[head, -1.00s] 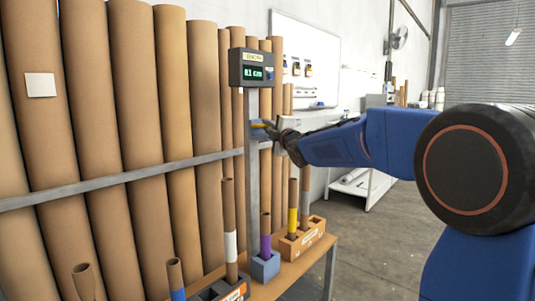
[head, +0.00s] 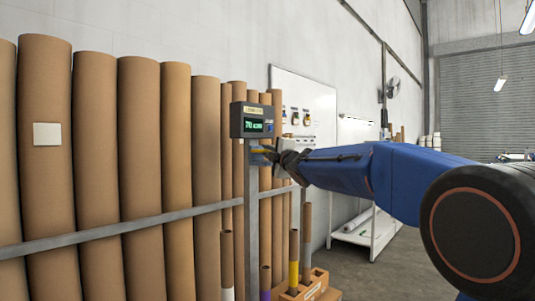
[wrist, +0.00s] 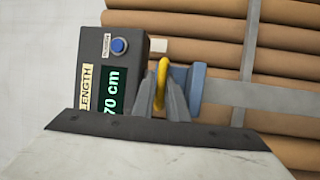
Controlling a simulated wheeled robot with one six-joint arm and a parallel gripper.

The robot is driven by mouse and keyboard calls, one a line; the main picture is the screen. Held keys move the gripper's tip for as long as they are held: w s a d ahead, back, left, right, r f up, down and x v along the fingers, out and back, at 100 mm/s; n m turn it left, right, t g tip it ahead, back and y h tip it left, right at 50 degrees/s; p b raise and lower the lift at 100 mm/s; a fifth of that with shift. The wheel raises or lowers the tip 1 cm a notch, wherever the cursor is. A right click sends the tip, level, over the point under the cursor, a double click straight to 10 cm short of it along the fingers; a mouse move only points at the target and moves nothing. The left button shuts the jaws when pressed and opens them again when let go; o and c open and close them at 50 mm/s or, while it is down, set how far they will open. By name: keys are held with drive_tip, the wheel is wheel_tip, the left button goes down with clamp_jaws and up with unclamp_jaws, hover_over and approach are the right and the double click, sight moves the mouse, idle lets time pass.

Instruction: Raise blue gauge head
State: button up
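The blue gauge head (wrist: 198,85) sits on the grey upright post (head: 251,215), close beneath the dark display box (head: 251,120). A yellow handle (wrist: 162,82) sticks out from it. In the wrist view, the fingers of my gripper (wrist: 163,98) stand on both sides of the handle and appear closed on it. In the head view, my gripper (head: 274,155) reaches the gauge head (head: 258,148) from the right and partly hides it. The display reads 70 cm in the wrist view (wrist: 112,92).
Tall brown tubes (head: 140,150) lean along the wall behind a grey rail (head: 120,230). Shorter tubes with yellow and purple bands stand below, some in a wooden block (head: 305,287). A whiteboard (head: 310,120) and a white rack (head: 365,235) are behind. Floor at right is open.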

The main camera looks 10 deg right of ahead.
drive_tip(key=shift+o, duration=0.4)
drive_tip(key=shift+r, duration=0.2)
drive_tip(key=shift+s+f, duration=0.1)
drive_tip(key=shift+s, duration=0.1)
drive_tip(key=v, duration=1.7)
drive_tip(key=shift+d+f, duration=0.1)
drive_tip(key=s+d+f+m+g+h, duration=0.35)
drive_tip(key=s+f+m, duration=0.3)
drive_tip(key=f, duration=0.35)
drive_tip(key=s+d+f+m+g+h, duration=0.2)
drive_tip(key=s+d+f+m+h, duration=0.15)
drive_tip(key=s+f+m, duration=0.4)
drive_tip(key=s+a+f+m+g+y, duration=0.1)
drive_tip(key=s+a+f+m+g, duration=0.1)
drive_tip(key=s+f, duration=1)
drive_tip(key=s+a+f+m+g+y, duration=0.1)
drive_tip(key=s+a+f+m+g, duration=0.1)
drive_tip(key=s+f+g, duration=0.5)
drive_tip(key=s+f+m, duration=0.1)
drive_tip(key=s+f, duration=0.5)
drive_tip(key=shift+f+m+y, duration=0.25)
drive_tip(key=shift+m+y, duration=0.05)
drive_tip(key=shift+m, duration=0.1)
